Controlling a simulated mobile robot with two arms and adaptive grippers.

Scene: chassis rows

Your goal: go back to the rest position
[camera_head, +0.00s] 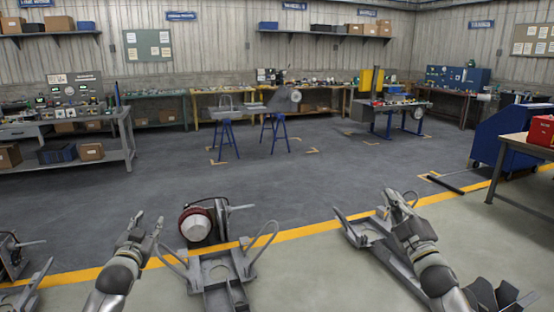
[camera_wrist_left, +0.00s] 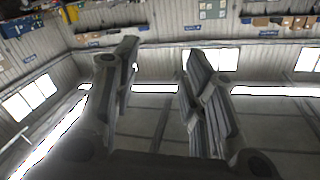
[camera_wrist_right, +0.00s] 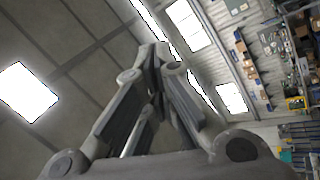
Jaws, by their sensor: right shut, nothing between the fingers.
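My left gripper (camera_head: 148,219) is raised in the lower left of the head view, with its two fingers apart and pointing up and away. In the left wrist view the left gripper (camera_wrist_left: 160,60) shows a clear gap with nothing between the fingers. My right gripper (camera_head: 402,199) is in the lower right of the head view, in front of a grey chassis frame (camera_head: 353,234). In the right wrist view the tips of the right gripper (camera_wrist_right: 156,55) come together, with nothing held. Both wrist cameras look up past the fingers at walls and ceiling.
A grey chassis (camera_head: 213,263) with a red-rimmed round part (camera_head: 196,226) stands between my arms. Another chassis (camera_head: 12,258) is at the left edge. A table (camera_head: 522,145) with a red box (camera_head: 541,131) and a blue cart (camera_head: 505,135) are at right. The grey floor (camera_head: 270,190) ahead is clear.

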